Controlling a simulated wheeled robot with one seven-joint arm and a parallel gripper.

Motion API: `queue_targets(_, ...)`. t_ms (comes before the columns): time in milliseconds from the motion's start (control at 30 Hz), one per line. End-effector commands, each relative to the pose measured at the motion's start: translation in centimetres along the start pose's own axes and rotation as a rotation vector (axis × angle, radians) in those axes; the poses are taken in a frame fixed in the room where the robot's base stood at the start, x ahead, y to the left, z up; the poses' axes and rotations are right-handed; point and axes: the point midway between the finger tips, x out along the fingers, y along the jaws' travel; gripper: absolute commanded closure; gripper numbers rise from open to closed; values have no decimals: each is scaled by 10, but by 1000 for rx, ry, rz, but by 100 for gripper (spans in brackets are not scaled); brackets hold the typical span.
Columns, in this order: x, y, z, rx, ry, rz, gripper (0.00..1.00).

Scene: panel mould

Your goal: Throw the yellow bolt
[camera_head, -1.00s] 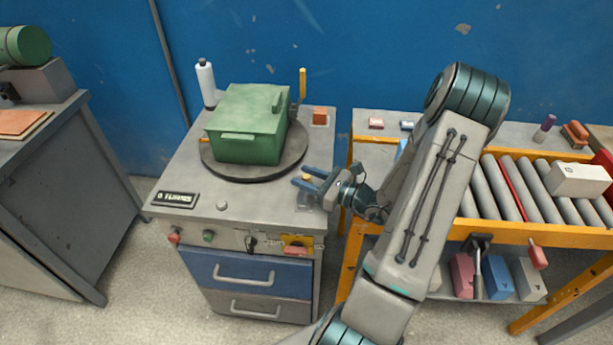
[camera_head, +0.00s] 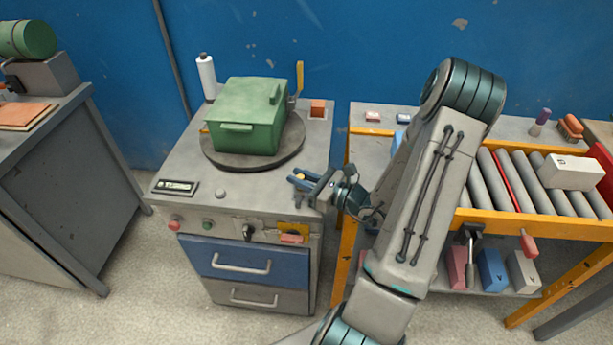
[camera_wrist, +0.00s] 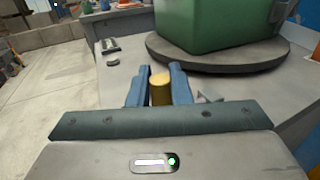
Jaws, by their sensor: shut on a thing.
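The yellow bolt (camera_wrist: 160,88) shows as a short yellow cylinder between my gripper's blue fingers in the wrist view. Its yellow top (camera_head: 299,177) is a small spot in the head view. My gripper (camera_head: 302,181) is shut on it at the right front of the grey cabinet top (camera_head: 180,165), beside the round turntable. In the wrist view the fingers (camera_wrist: 159,86) stand on both sides of the cylinder. The fingers hide the bolt's lower part and its mount.
A green box mould (camera_head: 245,118) sits on the dark turntable (camera_head: 290,150), close behind my gripper. A yellow lever (camera_head: 300,75) stands behind the box. A roller conveyor (camera_head: 520,185) with an orange frame is at the right. The cabinet's left front top is mostly clear.

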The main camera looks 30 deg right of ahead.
Motion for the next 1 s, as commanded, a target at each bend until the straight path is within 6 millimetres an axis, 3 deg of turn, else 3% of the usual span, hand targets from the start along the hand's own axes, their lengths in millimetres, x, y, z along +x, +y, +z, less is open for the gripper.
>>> queue_targets(133,-2,5,-2,11,2,10,100)
queue_targets(167,-3,5,-2,12,2,9,79)
queue_targets(233,-3,4,-2,12,2,7,62)
queue_targets(533,-6,0,-1,9,1,-4,62)
queue_targets(667,-17,-1,-2,7,2,-5,62)
queue_targets(1000,-89,0,-2,8,2,-3,62)
